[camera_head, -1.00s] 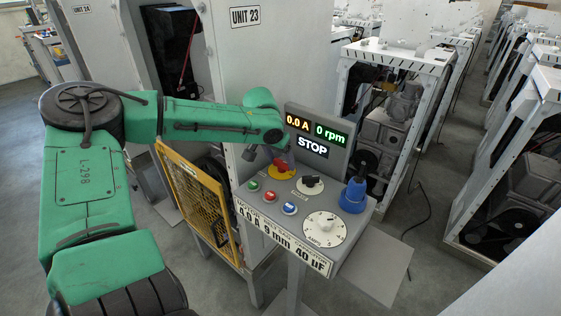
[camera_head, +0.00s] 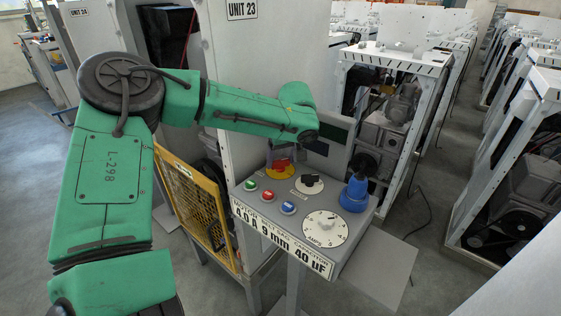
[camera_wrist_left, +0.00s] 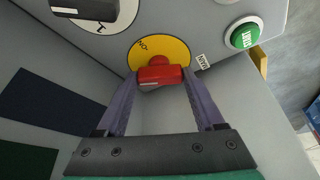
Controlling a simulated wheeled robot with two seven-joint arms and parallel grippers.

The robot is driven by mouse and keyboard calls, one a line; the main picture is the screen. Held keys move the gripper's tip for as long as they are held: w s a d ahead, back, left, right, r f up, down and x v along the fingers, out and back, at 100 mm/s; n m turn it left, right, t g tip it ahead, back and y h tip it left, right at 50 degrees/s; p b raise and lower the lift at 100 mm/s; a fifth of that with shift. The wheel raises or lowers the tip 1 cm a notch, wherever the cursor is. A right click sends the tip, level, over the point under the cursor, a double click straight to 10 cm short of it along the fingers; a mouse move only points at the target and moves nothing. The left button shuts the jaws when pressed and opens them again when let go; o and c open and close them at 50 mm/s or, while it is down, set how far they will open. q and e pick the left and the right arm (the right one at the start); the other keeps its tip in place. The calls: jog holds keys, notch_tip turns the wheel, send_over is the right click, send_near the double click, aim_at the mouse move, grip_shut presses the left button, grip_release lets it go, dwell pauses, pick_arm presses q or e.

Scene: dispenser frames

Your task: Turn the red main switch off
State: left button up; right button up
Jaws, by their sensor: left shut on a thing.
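The red main switch (camera_head: 281,164) sits on a round yellow plate (camera_head: 279,174) at the back left of the control panel. It also shows in the left wrist view as a red handle (camera_wrist_left: 160,74), lying across the lower part of its yellow plate (camera_wrist_left: 174,49). My left gripper (camera_wrist_left: 161,80) has one finger at each end of the handle and is shut on it. In the head view my green forearm hides part of the panel's display, and the gripper is barely seen beside the switch. The visible display (camera_head: 317,147) is dark. My right gripper is not in view.
A black selector knob (camera_head: 309,181), green button (camera_head: 250,185), red button (camera_head: 268,196), blue button (camera_head: 288,208), white AMPS dial (camera_head: 323,226) and blue plug (camera_head: 354,194) crowd the panel. A yellow mesh guard (camera_head: 190,203) stands left. The aisle at right is clear.

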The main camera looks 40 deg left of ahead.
pick_arm(q)
jog(key=n+g, duration=0.1)
jog(key=n, duration=0.2)
jog(key=shift+w+y, duration=0.15)
jog(key=shift+y, duration=0.25)
jog(key=shift+n+g, duration=0.5)
jog(key=shift+n, duration=0.9)
jog(key=o, duration=1.4)
jog(key=shift+d, duration=0.1)
jog(key=shift+r, duration=0.15)
jog(key=v, duration=1.4)
jog(key=shift+w+r+b, duration=0.15)
jog(key=shift+r+b, duration=0.05)
jog(key=shift+b, duration=0.1)
